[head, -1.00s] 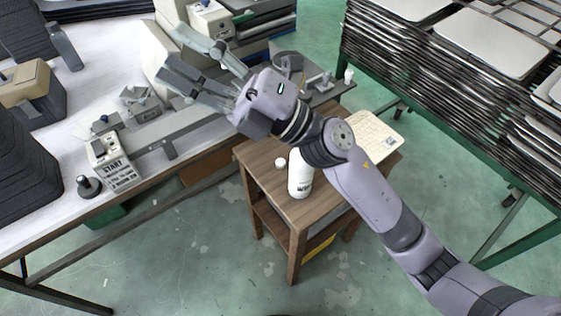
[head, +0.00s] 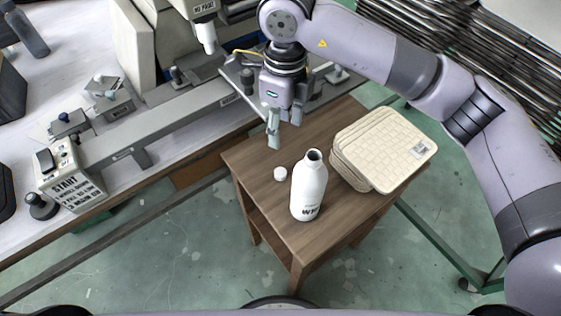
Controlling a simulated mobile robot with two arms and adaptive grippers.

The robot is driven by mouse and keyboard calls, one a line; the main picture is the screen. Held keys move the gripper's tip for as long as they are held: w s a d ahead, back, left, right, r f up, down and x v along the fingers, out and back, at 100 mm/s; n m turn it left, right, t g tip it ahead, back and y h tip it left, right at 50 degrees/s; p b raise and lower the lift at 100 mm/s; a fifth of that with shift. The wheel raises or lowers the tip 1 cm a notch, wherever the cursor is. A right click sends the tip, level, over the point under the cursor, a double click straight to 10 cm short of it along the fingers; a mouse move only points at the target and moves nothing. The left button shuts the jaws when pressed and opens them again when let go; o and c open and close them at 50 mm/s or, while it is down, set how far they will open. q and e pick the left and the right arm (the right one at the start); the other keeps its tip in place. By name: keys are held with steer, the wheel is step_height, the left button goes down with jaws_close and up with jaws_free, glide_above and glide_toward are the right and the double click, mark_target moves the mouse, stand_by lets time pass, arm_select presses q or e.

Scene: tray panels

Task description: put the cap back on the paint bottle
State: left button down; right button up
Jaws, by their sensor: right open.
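The white paint bottle (head: 309,188) stands upright and uncapped on the small wooden table, its dark open mouth facing up. The small white cap (head: 280,174) lies on the table top just left of the bottle, apart from it. My right gripper (head: 284,136) points down above the far part of the table, behind the cap. It is open and empty, with a finger close to the cap in the picture but not touching it. My left gripper is not in view.
A stack of cream woven pads (head: 385,150) lies on the wooden table (head: 262,208), right of the bottle. A workbench with a machine and a START control box (head: 72,187) stands at the left. Stacked metal trays (head: 500,60) are at the upper right.

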steer(key=p, duration=0.2)
glide_above(284, 175)
step_height(284, 175, down, 11)
steer(key=shift+f, duration=0.4)
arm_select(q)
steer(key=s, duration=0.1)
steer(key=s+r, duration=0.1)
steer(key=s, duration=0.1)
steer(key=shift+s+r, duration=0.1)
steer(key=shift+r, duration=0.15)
